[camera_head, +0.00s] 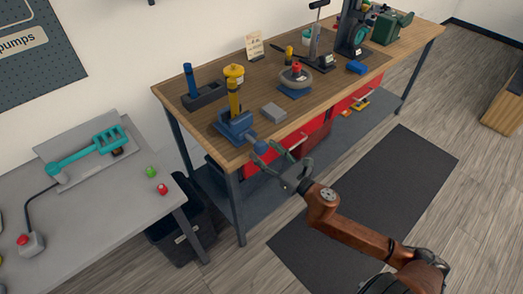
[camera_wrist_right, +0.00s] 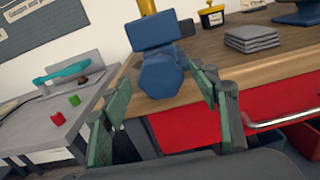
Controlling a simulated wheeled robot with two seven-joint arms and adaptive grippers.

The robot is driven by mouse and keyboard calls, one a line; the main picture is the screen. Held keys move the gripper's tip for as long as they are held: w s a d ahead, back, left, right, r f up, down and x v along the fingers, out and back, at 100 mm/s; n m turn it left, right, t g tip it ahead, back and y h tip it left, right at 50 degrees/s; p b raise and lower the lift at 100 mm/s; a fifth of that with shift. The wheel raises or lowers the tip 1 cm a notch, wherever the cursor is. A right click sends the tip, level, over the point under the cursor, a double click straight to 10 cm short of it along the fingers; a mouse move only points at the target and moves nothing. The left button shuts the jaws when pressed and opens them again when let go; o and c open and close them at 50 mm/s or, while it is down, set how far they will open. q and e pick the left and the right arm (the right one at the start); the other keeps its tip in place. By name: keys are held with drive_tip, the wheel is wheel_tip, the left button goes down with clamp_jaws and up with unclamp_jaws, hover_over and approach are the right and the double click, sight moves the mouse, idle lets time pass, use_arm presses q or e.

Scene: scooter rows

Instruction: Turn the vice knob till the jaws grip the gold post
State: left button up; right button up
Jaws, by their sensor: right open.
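The blue vice (camera_head: 235,127) stands near the front left corner of the wooden bench, with the gold post (camera_head: 233,97) upright at it. Its blue knob (camera_head: 260,147) points out over the bench's front edge. In the right wrist view the faceted knob (camera_wrist_right: 160,75) faces me, with the vice body (camera_wrist_right: 153,32) and the lower gold post (camera_wrist_right: 147,7) behind it. My right gripper (camera_head: 279,156) is open and empty, its green-padded fingers spread to either side of the knob in the wrist view (camera_wrist_right: 160,105). I see no contact. My left gripper is not in view.
Red drawers (camera_head: 309,136) lie under the bench top. A grey table (camera_head: 100,213) with a teal tool is at left. Floor before the bench is clear.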

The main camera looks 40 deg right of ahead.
drive_tip(key=shift+w, duration=0.75)
drive_tip(key=shift+c, duration=0.4)
drive_tip(key=c, duration=1.1)
